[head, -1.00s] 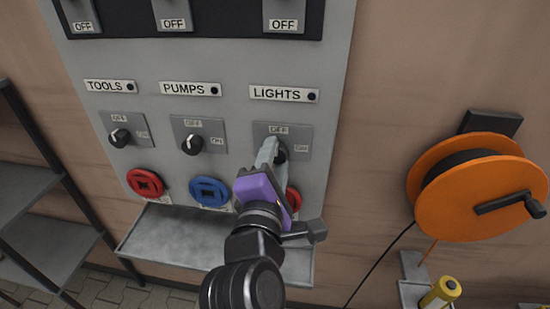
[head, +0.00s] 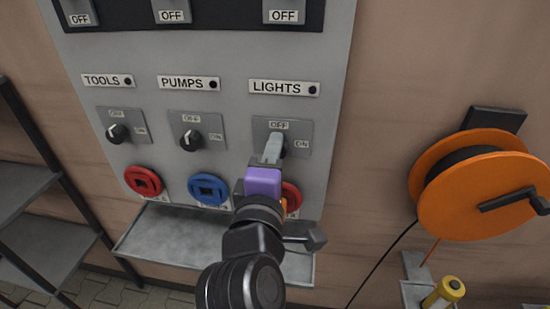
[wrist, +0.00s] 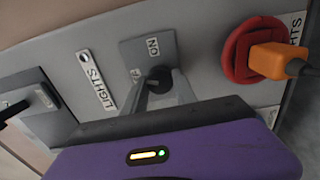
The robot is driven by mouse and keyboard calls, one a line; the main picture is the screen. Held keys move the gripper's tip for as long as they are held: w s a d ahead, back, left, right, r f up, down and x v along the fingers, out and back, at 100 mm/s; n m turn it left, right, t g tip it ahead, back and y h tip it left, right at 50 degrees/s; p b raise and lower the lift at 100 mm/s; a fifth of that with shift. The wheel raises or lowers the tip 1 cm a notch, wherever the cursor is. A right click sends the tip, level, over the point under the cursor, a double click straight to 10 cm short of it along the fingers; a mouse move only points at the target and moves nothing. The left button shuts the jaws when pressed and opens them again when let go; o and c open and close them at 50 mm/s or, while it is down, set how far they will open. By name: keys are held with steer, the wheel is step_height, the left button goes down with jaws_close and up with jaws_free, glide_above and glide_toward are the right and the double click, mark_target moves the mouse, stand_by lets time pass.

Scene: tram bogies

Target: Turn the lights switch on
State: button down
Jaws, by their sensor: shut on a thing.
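The lights switch is a dark rotary knob on a grey plate (head: 297,133) marked OFF at the top and ON at the right, below the LIGHTS label (head: 277,87). My gripper (head: 273,147) reaches it from below in the head view and covers the knob there. In the wrist view the grey fingers (wrist: 160,95) are closed around the dark knob (wrist: 160,78). Which way the knob's pointer faces is hidden. The small round lamp (head: 313,89) beside the label looks dark.
TOOLS (head: 117,133) and PUMPS (head: 190,140) knobs sit to the left. Below are a red socket (head: 143,181), a blue socket (head: 208,189) and another red socket (wrist: 240,50) with an orange plug (wrist: 275,62). A grey ledge (head: 170,235) juts below; an orange reel (head: 470,190) hangs right.

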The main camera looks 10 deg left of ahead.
steer(key=shift+f+m+b, duration=0.15)
steer(key=shift+m+b, duration=3.55)
steer(key=shift+m, duration=2.9)
steer(key=c, duration=1)
jaws_free()
steer(key=shift+s, duration=0.1)
